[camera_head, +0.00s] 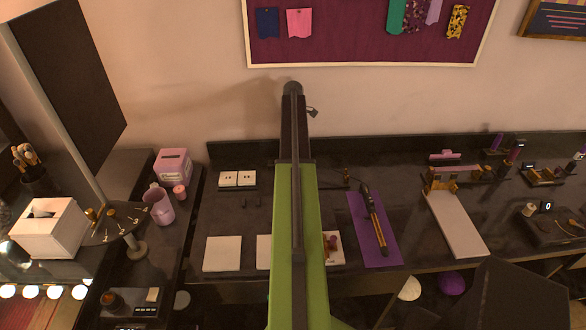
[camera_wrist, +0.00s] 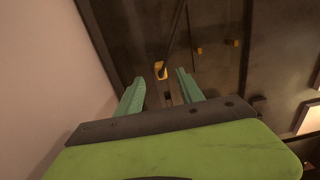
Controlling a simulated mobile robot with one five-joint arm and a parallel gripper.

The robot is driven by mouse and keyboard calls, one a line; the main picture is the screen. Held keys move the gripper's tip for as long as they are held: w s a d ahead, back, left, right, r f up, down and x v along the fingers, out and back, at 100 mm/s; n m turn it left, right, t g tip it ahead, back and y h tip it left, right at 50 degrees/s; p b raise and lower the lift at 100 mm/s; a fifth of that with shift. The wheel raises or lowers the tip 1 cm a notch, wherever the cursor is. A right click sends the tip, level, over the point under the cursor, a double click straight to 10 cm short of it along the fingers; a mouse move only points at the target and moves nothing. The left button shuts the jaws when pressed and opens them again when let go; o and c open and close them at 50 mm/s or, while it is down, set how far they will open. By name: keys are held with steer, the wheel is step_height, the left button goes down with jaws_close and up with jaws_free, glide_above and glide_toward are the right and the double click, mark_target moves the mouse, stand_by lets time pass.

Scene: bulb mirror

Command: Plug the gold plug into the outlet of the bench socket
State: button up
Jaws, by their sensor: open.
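My gripper (camera_wrist: 160,76) shows in the wrist view with its two teal fingers apart and nothing held between them. A small gold piece, which looks like the gold plug (camera_wrist: 160,69), lies beyond the gap, near the fingertips and close to a dark bar. I cannot tell how far below the fingers it is. The bench socket (camera_head: 238,179), a white double outlet plate, sits at the back left of the dark bench in the head view. My green arm crosses the middle of that view and hides the bench behind it; the fingers are not clear there.
A curling iron (camera_head: 376,222) lies on a purple mat (camera_head: 363,237) right of my arm. White tiles (camera_head: 222,254) lie at the bench front. A long white board (camera_head: 456,222) and gold-and-dark stands (camera_head: 440,179) are further right. A pink cup (camera_head: 161,208) is at left.

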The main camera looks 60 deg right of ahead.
step_height(320, 180, down, 6)
steer(key=b, duration=0.5)
steer(key=shift+w+a+r, duration=0.15)
steer(key=shift+r, duration=0.3)
jaws_close()
